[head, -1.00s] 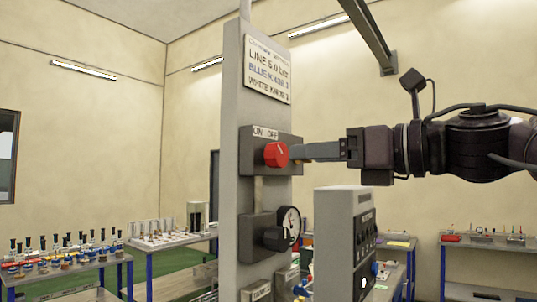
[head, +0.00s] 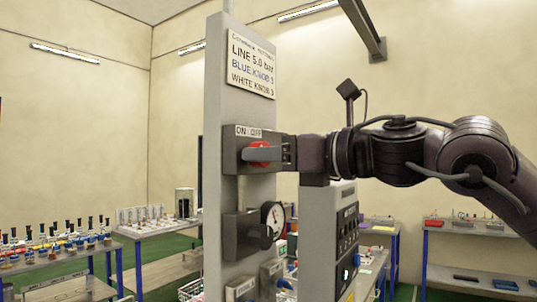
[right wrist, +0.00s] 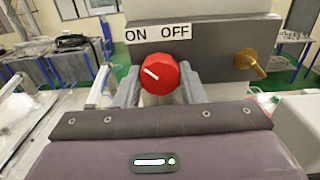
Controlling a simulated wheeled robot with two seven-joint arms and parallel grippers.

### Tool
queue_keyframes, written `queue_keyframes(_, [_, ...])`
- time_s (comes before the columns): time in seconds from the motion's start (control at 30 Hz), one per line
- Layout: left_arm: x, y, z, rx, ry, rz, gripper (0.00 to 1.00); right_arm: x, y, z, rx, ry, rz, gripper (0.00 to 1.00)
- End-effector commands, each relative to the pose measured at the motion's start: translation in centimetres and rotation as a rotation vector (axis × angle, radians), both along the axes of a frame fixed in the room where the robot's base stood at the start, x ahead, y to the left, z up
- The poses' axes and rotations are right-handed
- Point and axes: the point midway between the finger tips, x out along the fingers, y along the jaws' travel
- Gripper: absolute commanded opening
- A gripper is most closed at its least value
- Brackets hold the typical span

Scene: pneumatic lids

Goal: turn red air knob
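The red air knob (right wrist: 160,75) sits on a grey block under the ON and OFF labels, with a white mark slanting toward its upper left in the right wrist view. In the head view, the knob (head: 259,154) is partly hidden behind a finger. My right gripper (right wrist: 160,88) has one finger on each side of the knob. The fingers look open around it; contact is unclear. In the head view, the right gripper (head: 262,154) reaches in from the right. My left gripper is not in view.
The block (head: 232,160) is on a grey post (head: 213,95) with a sign (head: 251,64) above and a pressure gauge (head: 273,219) below. A grey control box (head: 318,235) stands right of the post, below my right arm. A brass fitting (right wrist: 252,65) sticks out right of the knob.

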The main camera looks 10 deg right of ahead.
Motion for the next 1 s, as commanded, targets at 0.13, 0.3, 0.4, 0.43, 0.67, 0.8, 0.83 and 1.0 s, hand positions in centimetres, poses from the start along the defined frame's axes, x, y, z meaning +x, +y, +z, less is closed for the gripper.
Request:
queue_keyframes(0.13, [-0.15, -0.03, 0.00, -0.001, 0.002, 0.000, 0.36, 0.06, -0.06, -0.01, 0.001, 0.001, -0.002, 0.13])
queue_keyframes(0.3, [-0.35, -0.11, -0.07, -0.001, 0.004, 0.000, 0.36, 0.07, -0.06, -0.03, 0.009, 0.009, -0.002, 0.14])
queue_keyframes(0.4, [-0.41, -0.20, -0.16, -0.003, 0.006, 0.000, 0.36, 0.10, -0.03, -0.09, 0.026, 0.027, -0.002, 0.14])
queue_keyframes(0.43, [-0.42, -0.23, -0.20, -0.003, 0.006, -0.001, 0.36, 0.10, -0.01, -0.09, 0.035, 0.035, -0.001, 0.14])
queue_keyframes(0.67, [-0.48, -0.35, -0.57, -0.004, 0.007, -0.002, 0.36, 0.10, 0.03, -0.17, 0.133, 0.133, 0.000, 0.14])
queue_keyframes(0.8, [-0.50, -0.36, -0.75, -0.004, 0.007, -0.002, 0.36, 0.11, 0.03, -0.15, 0.221, 0.220, 0.000, 0.14])
queue_keyframes(0.83, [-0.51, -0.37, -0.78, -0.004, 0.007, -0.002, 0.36, 0.11, 0.03, -0.13, 0.241, 0.240, 0.000, 0.14])
queue_keyframes(1.0, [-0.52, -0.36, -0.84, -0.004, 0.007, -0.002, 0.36, 0.09, 0.04, -0.10, 0.356, 0.355, 0.001, 0.14])
